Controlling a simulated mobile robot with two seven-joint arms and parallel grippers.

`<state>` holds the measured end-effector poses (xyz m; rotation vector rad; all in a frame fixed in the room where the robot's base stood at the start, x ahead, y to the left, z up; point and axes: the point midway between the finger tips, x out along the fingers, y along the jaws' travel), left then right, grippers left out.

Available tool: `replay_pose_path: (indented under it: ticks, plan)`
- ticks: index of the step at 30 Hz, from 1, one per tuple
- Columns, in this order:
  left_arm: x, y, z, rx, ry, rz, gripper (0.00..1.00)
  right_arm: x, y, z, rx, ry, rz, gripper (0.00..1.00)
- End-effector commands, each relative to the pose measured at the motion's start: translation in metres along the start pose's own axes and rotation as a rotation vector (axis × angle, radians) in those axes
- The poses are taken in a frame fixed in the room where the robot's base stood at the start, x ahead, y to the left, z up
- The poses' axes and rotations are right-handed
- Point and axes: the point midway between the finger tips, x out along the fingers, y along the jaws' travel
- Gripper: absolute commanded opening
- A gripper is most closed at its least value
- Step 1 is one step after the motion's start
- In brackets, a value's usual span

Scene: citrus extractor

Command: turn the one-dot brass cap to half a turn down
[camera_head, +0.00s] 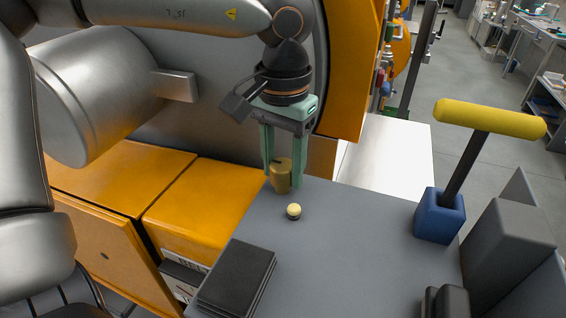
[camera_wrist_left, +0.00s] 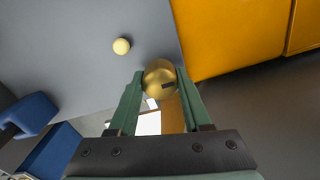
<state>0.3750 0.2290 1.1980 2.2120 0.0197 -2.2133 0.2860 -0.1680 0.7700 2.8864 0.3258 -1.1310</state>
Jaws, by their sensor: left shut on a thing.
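A round brass cap (camera_head: 281,178) stands at the far left corner of the grey worktop (camera_head: 330,240). My left gripper (camera_head: 283,182) comes down from above with its green fingers on both sides of the cap, shut on it. In the left wrist view the brass cap (camera_wrist_left: 158,74) sits between the two green fingertips (camera_wrist_left: 160,80). A short dark mark shows on its face there; I cannot make out a dot. The cap's lower part is partly hidden by the fingers in the head view. My right gripper is not in view.
A small pale yellow knob (camera_head: 294,210) stands just in front of the cap. A dark stack of flat plates (camera_head: 237,277) lies at the near left. A yellow T-handle (camera_head: 490,117) rises from a blue block (camera_head: 439,217) at right. Orange cabinets (camera_head: 190,215) border the left.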

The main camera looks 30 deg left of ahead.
Motion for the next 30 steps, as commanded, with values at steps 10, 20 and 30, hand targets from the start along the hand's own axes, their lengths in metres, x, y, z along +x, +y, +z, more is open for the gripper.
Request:
replay_pose_path:
  ticks: [10,20,30]
  plan:
    - [-0.0012,0.0001,-0.0008,0.007,0.004,0.001,0.0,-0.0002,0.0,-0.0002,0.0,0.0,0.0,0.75]
    - [-0.0007,0.0,-0.0005,0.006,0.002,0.001,0.76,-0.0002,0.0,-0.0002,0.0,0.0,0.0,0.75]
    - [-0.0037,0.0001,-0.0007,0.005,0.003,0.0,0.79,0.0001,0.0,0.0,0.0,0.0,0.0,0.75]
